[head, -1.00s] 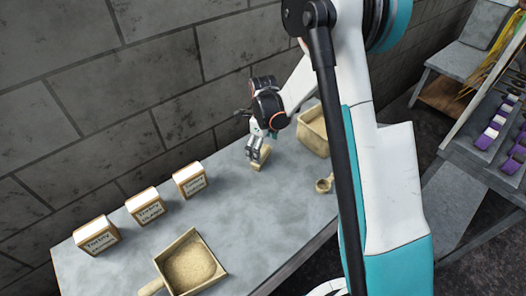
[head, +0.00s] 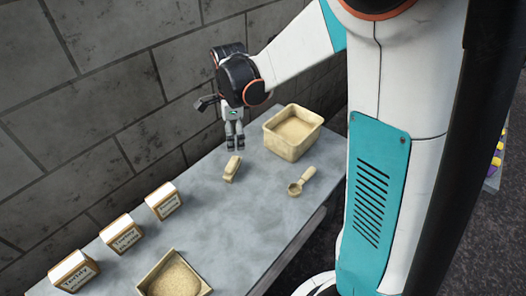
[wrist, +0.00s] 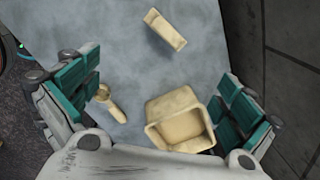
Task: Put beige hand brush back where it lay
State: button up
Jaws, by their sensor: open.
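The beige hand brush (head: 231,169) lies on the grey table (head: 215,215), near the wall side and left of the beige tub. My gripper (head: 235,149) is above the table, just behind and above the brush in the head view, pointing down. It is open and empty. In the wrist view the brush (wrist: 166,30) lies at the top, apart from the open fingers (wrist: 160,105). The brush's underside is hidden against the table.
A beige tub (head: 292,132) and a beige scoop (head: 302,181) stand right of the brush. Three labelled boxes, one of them at the front left (head: 74,271), line the wall side. The table's middle is clear.

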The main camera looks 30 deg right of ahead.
jog(key=s+r+n+t, duration=0.2)
jog(key=s+r+n, duration=0.3)
jog(key=s+n, duration=0.5)
jog(key=s+r+n+t, duration=0.3)
jog(key=s+r+n, duration=0.3)
jog(key=s+n, duration=0.4)
jog(key=shift+s+r+n+t, duration=0.15)
jog(key=shift+s+n+t, duration=0.2)
jog(key=shift+s, duration=0.55)
jog(key=shift+a, duration=0.1)
